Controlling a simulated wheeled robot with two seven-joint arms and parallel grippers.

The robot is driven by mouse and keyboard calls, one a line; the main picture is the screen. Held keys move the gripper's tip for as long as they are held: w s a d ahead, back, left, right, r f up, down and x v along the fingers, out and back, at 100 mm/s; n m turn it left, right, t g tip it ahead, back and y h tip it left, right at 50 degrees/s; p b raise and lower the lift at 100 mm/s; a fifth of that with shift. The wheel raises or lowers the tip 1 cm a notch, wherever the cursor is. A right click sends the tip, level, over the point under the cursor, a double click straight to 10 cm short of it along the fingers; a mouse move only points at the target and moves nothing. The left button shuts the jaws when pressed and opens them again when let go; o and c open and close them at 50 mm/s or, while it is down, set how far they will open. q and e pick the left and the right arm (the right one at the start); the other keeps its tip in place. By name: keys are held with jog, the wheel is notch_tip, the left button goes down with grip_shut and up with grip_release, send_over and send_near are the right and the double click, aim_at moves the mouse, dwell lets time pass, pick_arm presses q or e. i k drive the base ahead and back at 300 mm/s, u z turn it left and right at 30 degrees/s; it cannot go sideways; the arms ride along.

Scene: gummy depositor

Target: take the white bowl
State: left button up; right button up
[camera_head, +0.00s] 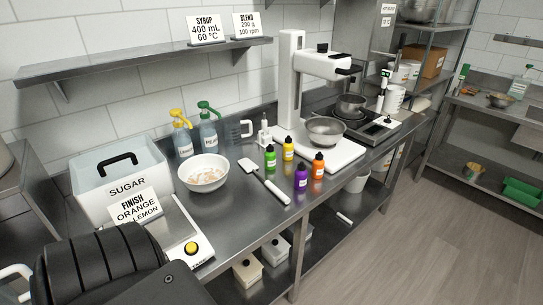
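The white bowl (205,187) stands upright on the steel counter, left of the middle of the head view. Pale pinkish-beige contents show inside it. It is beside the sugar container and in front of two pump bottles. Nothing is touching it from above. Neither of my grippers can be made out in this view. A black ribbed part, which seems to be mine, fills the lower left corner and covers part of the counter there.
A sugar container (95,197), a sign (136,207) and a scale (190,247) are left of the bowl. Pump bottles (183,140) stand behind it. A spatula (265,182) and several small coloured bottles (300,179) are to its right, by a white mixer (293,85).

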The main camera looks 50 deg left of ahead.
aim_at(205, 174)
jog(key=z, duration=0.6)
jog(key=i, duration=2)
jog(key=u, duration=2.8)
